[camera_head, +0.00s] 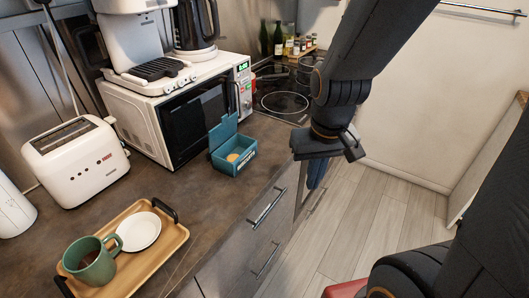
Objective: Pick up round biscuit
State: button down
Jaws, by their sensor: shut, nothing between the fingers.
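A round biscuit (233,157) lies inside a small blue box (232,169) on the brown counter; only part of it shows over the box wall. The box's lid (222,131) stands up, open, at its back left. My gripper (318,184) hangs in front of the counter's edge, to the right of the box and apart from it. It is shut and empty, pointing down, and its fingertips show only dimly.
A white microwave (192,122) stands close behind the box, with a coffee machine on top. A wooden tray (172,243) with a green mug and a white saucer lies front left, near a toaster (75,161). A hob (284,102) is behind right.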

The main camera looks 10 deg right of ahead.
aim_at(233, 156)
jog(key=z, duration=1.25)
jog(key=k, duration=0.85)
jog(key=u, duration=1.3)
